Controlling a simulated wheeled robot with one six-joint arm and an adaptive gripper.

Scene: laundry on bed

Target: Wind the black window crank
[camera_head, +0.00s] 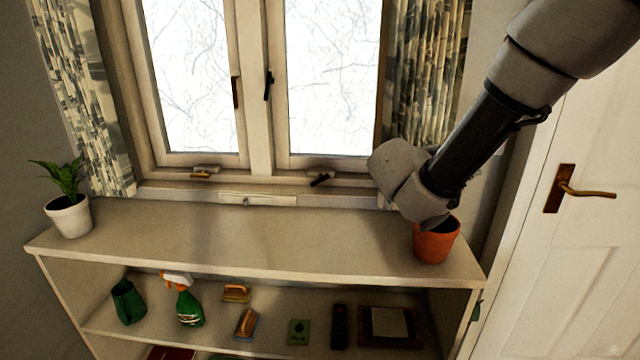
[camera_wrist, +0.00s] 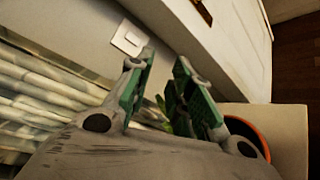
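The black window crank (camera_head: 321,180) sits on the sill at the foot of the right window pane, left of my arm's wrist, in the head view. It does not show in the wrist view. My gripper (camera_wrist: 165,58) shows in the wrist view with its two green-padded fingers apart and nothing held between them. In the head view the fingers are hidden behind my wrist, which is above and behind the terracotta pot. The gripper is apart from the crank.
A brass crank (camera_head: 202,173) sits under the left pane. A black handle (camera_head: 268,86) and a brown handle (camera_head: 236,92) are on the window frames. A terracotta pot (camera_head: 437,244) stands close to my wrist. The shelf top (camera_head: 260,245) is clear between it and a white pot (camera_head: 69,217).

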